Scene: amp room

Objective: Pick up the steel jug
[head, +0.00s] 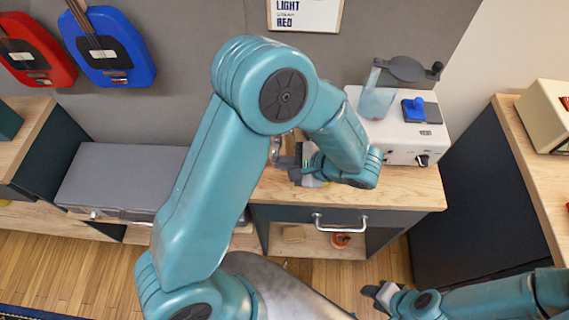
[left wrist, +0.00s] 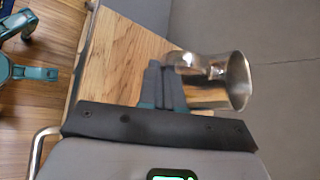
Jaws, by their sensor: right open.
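The steel jug (left wrist: 215,80) is shiny, with its open mouth toward the right in the left wrist view. In the head view only a sliver of the jug (head: 275,150) shows beside my left gripper, the rest hidden by my arm. My left gripper (head: 284,161) is over the wooden bench top. In the left wrist view its dark fingers (left wrist: 165,85) are close together at the jug's handle and look shut on it. I cannot tell whether the jug touches the bench. My right gripper (head: 376,292) is low at the bottom right, open and empty, away from the jug.
The bench (head: 400,190) has a drawer handle (head: 340,222) at its front. A white machine (head: 405,140) with a clear hopper (head: 378,95) stands just right of my left gripper. A grey lidded case (head: 125,175) is at left. Red and blue guitars hang behind.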

